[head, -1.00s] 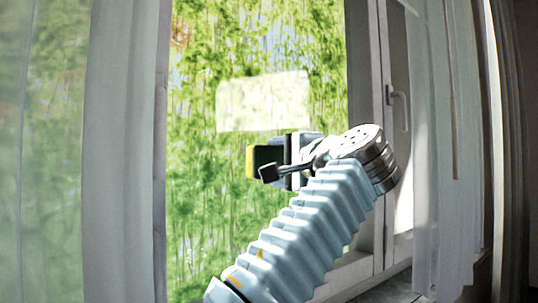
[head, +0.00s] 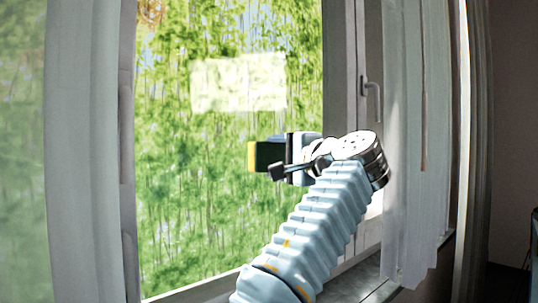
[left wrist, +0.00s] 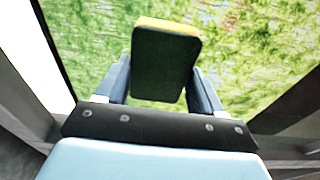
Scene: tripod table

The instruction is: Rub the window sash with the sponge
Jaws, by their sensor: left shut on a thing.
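The sponge (head: 266,156) is dark green with a yellow edge. My left gripper (head: 287,158) is shut on it, and its free end points left in the head view. In the left wrist view the sponge (left wrist: 165,65) sits between the two blue-grey fingers, yellow edge at the top. The window sash (head: 339,60) has a grey frame around glass with greenery showing through. The sponge appears in front of the glass; I cannot tell whether it touches. My right gripper is not in view.
A pale rectangle (head: 238,83) shows on the glass, above and left of the sponge. A window handle (head: 372,97) is on the frame to the right. Light curtains hang at the left (head: 85,150) and right (head: 408,150). A sill runs below.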

